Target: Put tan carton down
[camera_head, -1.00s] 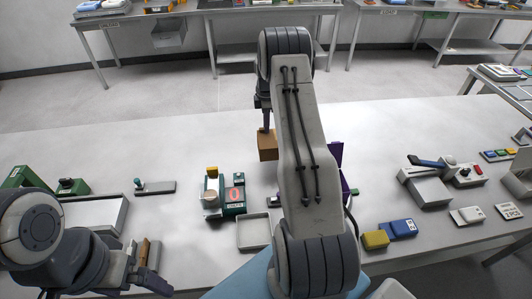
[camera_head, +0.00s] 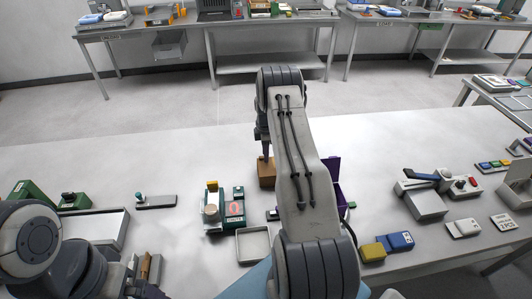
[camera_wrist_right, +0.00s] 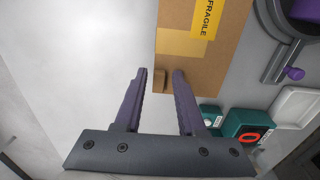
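The tan carton (camera_head: 266,173) is on the white table in the head view, below my right gripper (camera_head: 266,151) and partly hidden by my right arm. In the right wrist view the carton (camera_wrist_right: 185,70) shows a yellow FRAGILE label (camera_wrist_right: 206,18) and a small brown tab (camera_wrist_right: 160,78). The fingers of my right gripper (camera_wrist_right: 160,73) are on either side of the tab, with a gap on each side. My left gripper (camera_head: 140,279) is low at the left edge of the table; its fingers are not clear.
A green device with a red display (camera_head: 234,209) and a grey tray (camera_head: 254,245) stand nearer than the carton. A purple object (camera_head: 333,171) is partly behind my right arm. A grey lever box (camera_head: 421,199) stands right. The table beyond and left of the carton is clear.

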